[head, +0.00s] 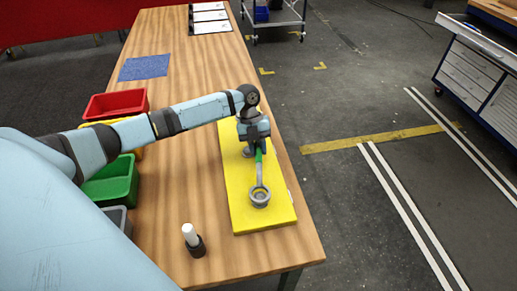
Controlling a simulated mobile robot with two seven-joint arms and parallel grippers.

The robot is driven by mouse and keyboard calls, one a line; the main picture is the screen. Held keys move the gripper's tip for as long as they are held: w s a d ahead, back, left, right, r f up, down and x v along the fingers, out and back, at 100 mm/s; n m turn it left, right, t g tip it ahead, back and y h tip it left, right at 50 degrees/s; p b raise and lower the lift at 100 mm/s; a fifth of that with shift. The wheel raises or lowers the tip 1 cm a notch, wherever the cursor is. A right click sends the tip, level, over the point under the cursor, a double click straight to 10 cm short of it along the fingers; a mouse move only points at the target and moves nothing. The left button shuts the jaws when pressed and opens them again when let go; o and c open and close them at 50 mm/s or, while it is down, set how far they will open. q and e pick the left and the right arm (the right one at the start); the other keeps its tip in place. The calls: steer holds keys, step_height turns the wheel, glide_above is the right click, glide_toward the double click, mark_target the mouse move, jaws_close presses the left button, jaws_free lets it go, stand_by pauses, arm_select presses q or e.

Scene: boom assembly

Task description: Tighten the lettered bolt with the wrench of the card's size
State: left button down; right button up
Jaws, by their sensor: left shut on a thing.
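My left gripper (257,143) is shut on a wrench (260,178) by its green-marked handle end, over the yellow board (243,209). The wrench's grey ring end (260,196) points toward the near end of the board. Whether the ring sits around a bolt or only above one cannot be told. A grey round piece stands on the board beside the gripper, partly hidden by it. No bolt letter can be read. White cards (209,17) lie at the far end of the table, too small to read. My right gripper is not in view.
Red (115,103), green (112,183) and partly hidden yellow and grey bins line the table's left edge. A white-topped dark cylinder (192,238) stands near the front. A blue mat (144,67) lies farther back. The wooden table (190,75) is clear between mat and board.

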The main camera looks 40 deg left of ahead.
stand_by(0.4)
arm_select(q)
steer(key=shift+f, duration=0.1)
steer(key=shift+f, duration=0.1)
steer(key=shift+f+b, duration=0.75)
steer(key=shift+f, duration=0.3)
stand_by(0.3)
steer(key=shift+d, duration=0.1)
steer(key=shift+w+d+m, duration=0.3)
steer(key=shift+m, duration=0.1)
steer(key=shift+b, duration=0.3)
